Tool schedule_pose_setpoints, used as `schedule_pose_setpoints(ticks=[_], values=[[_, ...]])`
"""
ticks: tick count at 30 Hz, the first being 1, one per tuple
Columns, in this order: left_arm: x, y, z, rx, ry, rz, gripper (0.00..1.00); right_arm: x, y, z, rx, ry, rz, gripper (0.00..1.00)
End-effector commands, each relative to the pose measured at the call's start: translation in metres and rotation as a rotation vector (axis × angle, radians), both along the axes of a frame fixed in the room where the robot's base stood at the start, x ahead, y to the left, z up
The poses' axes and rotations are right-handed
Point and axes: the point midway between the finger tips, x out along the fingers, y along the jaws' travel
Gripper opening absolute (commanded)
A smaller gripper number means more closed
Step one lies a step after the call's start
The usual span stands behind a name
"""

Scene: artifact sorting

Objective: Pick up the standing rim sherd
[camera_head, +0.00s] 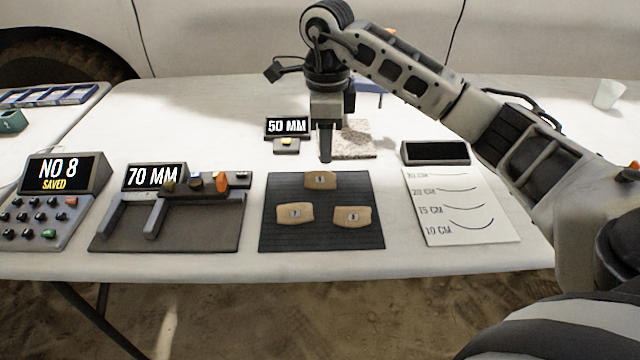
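My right gripper (326,145) points down at the back middle of the table, at the left edge of a speckled slab (358,140). Its fingers overlap from this angle, so I cannot tell how far apart they are or whether anything is between them. I see no standing rim sherd; the gripper and arm could hide it. Three tan numbered sherds lie flat on a dark ribbed mat (320,235): one at the back (321,180), one at the left (295,213) and one at the right (353,216). My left gripper is out of view.
A "50 MM" display (287,127) stands left of the gripper. A measuring tray (200,237) with a "70 MM" display (154,177) and a keypad reading "NO 8 SAVED" (65,174) are at left. A curve chart (460,225) lies at right. A white cup (608,94) stands far right.

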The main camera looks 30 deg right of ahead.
Motion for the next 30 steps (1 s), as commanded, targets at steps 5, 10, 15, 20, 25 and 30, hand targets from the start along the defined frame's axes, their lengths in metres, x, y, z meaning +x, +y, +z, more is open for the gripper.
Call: schedule_pose_setpoints(ticks=[5,10,15,20,25,30], values=[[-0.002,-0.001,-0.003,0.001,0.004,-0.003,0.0,0.0,0.0,-0.021,0.001,0.0,0.001,0.34],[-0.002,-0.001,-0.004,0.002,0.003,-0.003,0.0,0.001,0.001,-0.033,0.002,0.0,0.001,0.34],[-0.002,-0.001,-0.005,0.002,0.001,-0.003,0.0,0.004,0.001,-0.06,0.002,0.003,0.001,0.34],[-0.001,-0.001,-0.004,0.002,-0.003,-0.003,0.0,0.004,0.001,-0.074,0.002,0.0,0.002,0.34],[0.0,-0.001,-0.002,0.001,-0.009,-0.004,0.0,0.005,0.001,-0.075,0.002,-0.003,0.002,0.34],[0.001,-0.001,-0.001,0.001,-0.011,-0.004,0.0,0.005,0.001,-0.075,0.002,-0.003,0.001,0.09]])
